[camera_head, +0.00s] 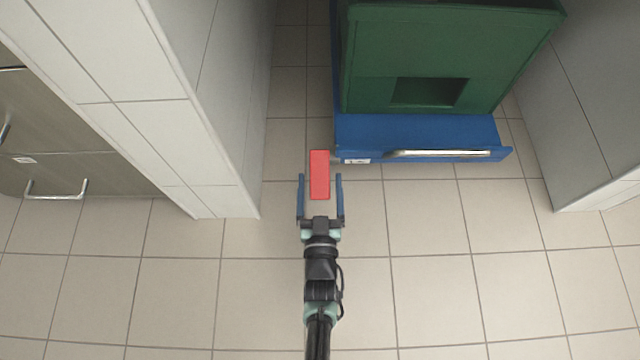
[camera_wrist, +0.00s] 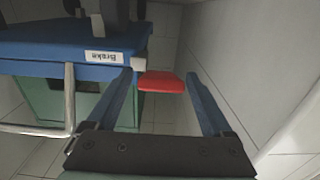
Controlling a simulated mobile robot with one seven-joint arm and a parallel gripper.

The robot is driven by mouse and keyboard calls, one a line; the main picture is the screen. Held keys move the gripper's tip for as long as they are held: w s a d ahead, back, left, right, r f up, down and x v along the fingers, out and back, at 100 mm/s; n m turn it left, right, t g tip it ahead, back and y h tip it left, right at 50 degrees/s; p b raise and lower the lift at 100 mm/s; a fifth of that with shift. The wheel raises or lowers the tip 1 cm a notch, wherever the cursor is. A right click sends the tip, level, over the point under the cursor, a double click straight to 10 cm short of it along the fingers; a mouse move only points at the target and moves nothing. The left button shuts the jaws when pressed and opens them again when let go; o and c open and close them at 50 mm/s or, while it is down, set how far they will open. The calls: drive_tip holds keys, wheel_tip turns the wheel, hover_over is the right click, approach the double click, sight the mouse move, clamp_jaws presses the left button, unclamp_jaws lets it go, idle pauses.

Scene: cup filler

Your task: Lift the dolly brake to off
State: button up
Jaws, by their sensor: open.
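The brake is a flat red pedal (camera_head: 319,175) at the left front corner of the blue dolly (camera_head: 410,132). In the wrist view the red pedal (camera_wrist: 161,82) sticks out from a small grey mount beside a white label (camera_wrist: 104,57) that seems to read "Brake", seen upside down. My gripper (camera_head: 320,182) is open, and its two blue fingers lie on either side of the pedal in the head view. In the wrist view the pedal shows between the fingers (camera_wrist: 160,85), towards their tips. I see no contact with it.
A green container (camera_head: 440,60) with a square opening stands on the dolly. The dolly has a silver handle (camera_head: 440,153) on its front. A light wall column (camera_head: 190,120) stands to the left, another panel (camera_head: 590,120) to the right. The tiled floor in front is clear.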

clamp_jaws()
idle(0.3)
